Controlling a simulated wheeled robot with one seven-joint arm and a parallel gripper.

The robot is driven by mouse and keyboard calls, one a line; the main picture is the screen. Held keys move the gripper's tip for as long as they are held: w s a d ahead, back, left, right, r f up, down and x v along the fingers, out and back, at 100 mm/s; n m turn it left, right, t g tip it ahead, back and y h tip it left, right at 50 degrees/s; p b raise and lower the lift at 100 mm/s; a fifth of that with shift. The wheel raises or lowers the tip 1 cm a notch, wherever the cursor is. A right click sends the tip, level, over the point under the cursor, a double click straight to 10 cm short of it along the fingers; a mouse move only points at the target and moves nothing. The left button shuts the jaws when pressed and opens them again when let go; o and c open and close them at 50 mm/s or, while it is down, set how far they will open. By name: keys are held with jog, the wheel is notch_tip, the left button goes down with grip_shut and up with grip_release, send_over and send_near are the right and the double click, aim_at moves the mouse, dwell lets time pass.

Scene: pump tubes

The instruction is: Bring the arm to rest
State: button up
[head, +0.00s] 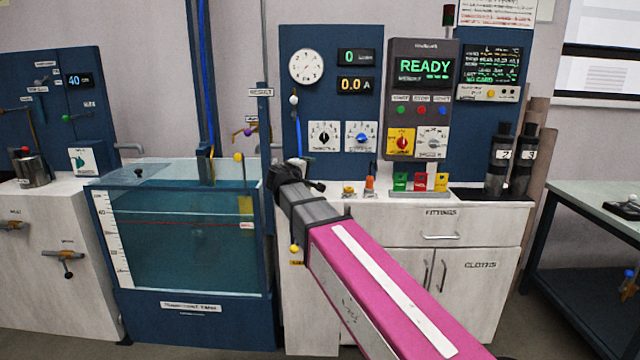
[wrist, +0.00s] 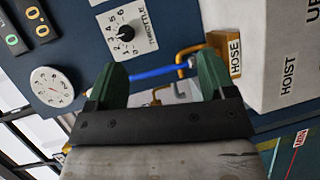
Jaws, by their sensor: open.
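My arm (head: 385,285) is pink with a white stripe. It reaches up from the bottom right in the head view, ending in my dark gripper (head: 282,178) in front of the bench, just right of the water tank. In the wrist view my gripper (wrist: 162,80) has two green fingers set wide apart, with nothing clasped between them. A blue hose (wrist: 155,73) shows beyond the gap, by an orange bracket labelled HOSE (wrist: 190,60). Its distance from the fingers is hard to tell.
The water tank (head: 190,307) stands left of my gripper. Behind are a gauge panel (head: 333,50) and a READY console (head: 422,75). Green, red and yellow holders (head: 420,181) and dark cylinders (head: 497,160) stand on the counter. A side table (head: 590,205) is at right.

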jog(key=s+d+f+m+g+y, duration=0.1)
jog(key=s+d+f+m+g, duration=0.25)
jog(key=d+f, duration=0.65)
jog(key=s+d+f+m+g+y, duration=0.15)
jog(key=s+d+f+g, duration=0.45)
jog(key=f, duration=0.8)
jog(key=s+d+f+m+g+y, duration=0.2)
jog(key=s+d+f+m, duration=0.1)
jog(key=s+f, duration=0.4)
jog(key=s+d+f+m+g+y, duration=0.3)
jog(key=s+d+f, duration=0.1)
jog(key=s+f, duration=0.4)
jog(key=shift+f+m, duration=0.3)
jog(key=shift+f, duration=0.25)
jog(key=shift+w+d, duration=0.1)
